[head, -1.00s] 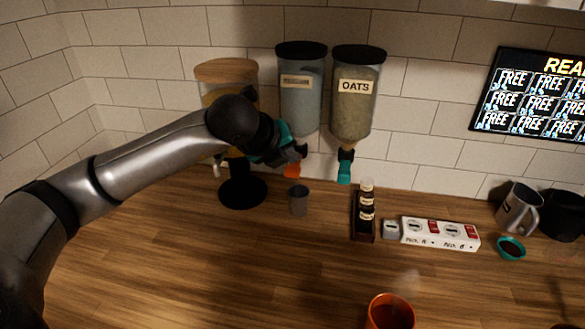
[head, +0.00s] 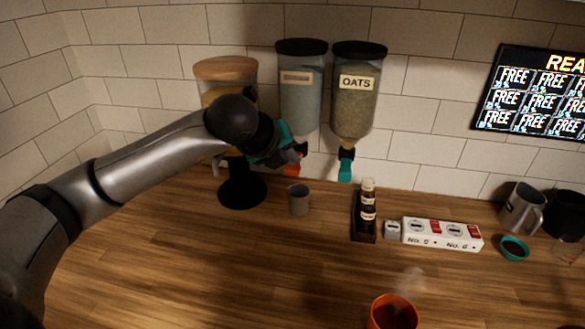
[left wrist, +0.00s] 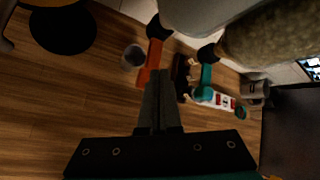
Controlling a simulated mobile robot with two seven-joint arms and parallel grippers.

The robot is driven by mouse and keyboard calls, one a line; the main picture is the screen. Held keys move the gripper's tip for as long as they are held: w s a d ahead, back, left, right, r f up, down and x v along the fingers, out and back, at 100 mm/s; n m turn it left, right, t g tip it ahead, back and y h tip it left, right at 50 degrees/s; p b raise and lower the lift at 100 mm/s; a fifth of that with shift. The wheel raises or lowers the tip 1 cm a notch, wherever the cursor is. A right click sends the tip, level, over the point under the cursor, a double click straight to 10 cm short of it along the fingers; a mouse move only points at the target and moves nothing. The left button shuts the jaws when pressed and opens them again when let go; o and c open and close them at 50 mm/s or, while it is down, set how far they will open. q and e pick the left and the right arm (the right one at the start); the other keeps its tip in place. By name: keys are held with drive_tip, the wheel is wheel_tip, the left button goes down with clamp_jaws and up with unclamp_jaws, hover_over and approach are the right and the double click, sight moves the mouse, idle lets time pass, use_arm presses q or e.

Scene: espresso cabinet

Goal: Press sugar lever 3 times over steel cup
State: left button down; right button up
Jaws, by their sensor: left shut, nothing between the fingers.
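The sugar dispenser (head: 301,100) is a clear container with a black lid on the wall; its label is too small to read. Its orange lever (head: 294,168) hangs below, partly hidden by my left gripper (head: 283,158). The lever also shows in the left wrist view (left wrist: 150,65). The steel cup (head: 299,202), small and grey, stands upright on the counter below the lever, and shows in the left wrist view (left wrist: 133,56). My left gripper is shut and empty, its fingertips (left wrist: 160,76) close to the lever; I cannot tell if they touch it. My right gripper is out of view.
An oats dispenser (head: 357,100) with a teal lever hangs to the right. A wood-lidded dispenser (head: 226,70) on a black base stands left. A bottle rack (head: 364,225), a white power strip (head: 441,235) and an orange cup (head: 393,312) are on the counter (head: 200,265).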

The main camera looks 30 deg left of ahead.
sight(291, 170)
use_arm(q)
drive_tip(key=shift+f+b, duration=1.3)
drive_tip(key=shift+b, duration=0.1)
idle(1.1)
drive_tip(key=shift+r, duration=0.15)
drive_tip(key=shift+r+p, duration=0.6)
drive_tip(key=shift+r, duration=1)
drive_tip(key=shift+r+p, duration=1.4)
drive_tip(key=shift+r, duration=1.1)
